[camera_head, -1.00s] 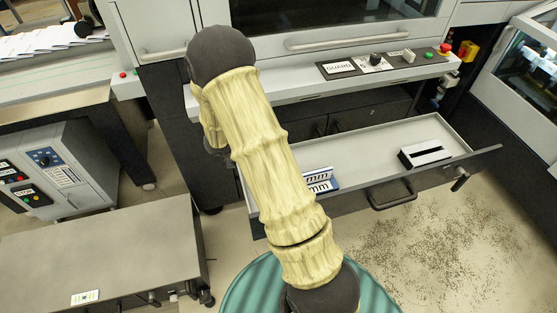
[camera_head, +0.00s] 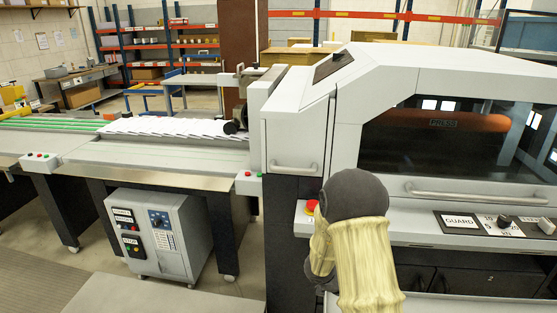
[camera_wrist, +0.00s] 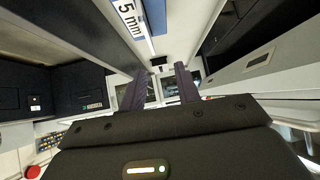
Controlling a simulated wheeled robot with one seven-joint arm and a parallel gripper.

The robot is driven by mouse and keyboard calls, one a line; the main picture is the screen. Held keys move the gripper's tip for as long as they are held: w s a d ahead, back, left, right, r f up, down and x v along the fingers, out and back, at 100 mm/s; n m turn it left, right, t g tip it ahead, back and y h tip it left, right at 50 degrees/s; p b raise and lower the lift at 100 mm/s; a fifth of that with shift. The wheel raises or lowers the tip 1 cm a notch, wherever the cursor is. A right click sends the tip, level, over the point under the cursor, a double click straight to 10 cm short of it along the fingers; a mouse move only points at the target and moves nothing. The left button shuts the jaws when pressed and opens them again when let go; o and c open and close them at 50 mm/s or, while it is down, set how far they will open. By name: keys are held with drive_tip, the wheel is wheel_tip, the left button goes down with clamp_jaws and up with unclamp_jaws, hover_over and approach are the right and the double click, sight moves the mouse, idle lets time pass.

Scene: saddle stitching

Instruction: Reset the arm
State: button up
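My arm (camera_head: 365,250) shows at the bottom of the head view, in front of the press machine (camera_head: 310,110). Its lower part runs out of the frame, so my gripper is hidden there. In the wrist view my gripper (camera_wrist: 160,78) has its two dark fingers apart, with nothing seen between them. A white and blue label reading "5 mm" (camera_wrist: 132,18) lies beyond the fingers at the top of the wrist view. Pale grey panels run close along both sides there.
The guard control panel (camera_head: 490,224) and a red button (camera_head: 311,207) are on the press front. A grey control cabinet (camera_head: 160,235) stands to the left, below the conveyor (camera_head: 150,155) with its row of white sheets. Shelves (camera_head: 190,50) stand at the back.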

drive_tip(key=w+a+r+n+t+y, duration=0.5)
drive_tip(key=a+r+n+t+y, duration=0.25)
drive_tip(key=a+r+n, duration=0.2)
drive_tip(key=s+a+r+n+g+y, duration=0.1)
drive_tip(key=s+a+n, duration=0.1)
drive_tip(key=s+n, duration=0.3)
drive_tip(key=s+a+r+n+g+y, duration=0.1)
drive_tip(key=s+n, duration=0.4)
drive_tip(key=s, duration=0.6)
drive_tip(key=shift+a+g, duration=0.75)
drive_tip(key=shift+a, duration=0.05)
drive_tip(key=shift+w+n, duration=0.1)
drive_tip(key=shift+n, duration=0.15)
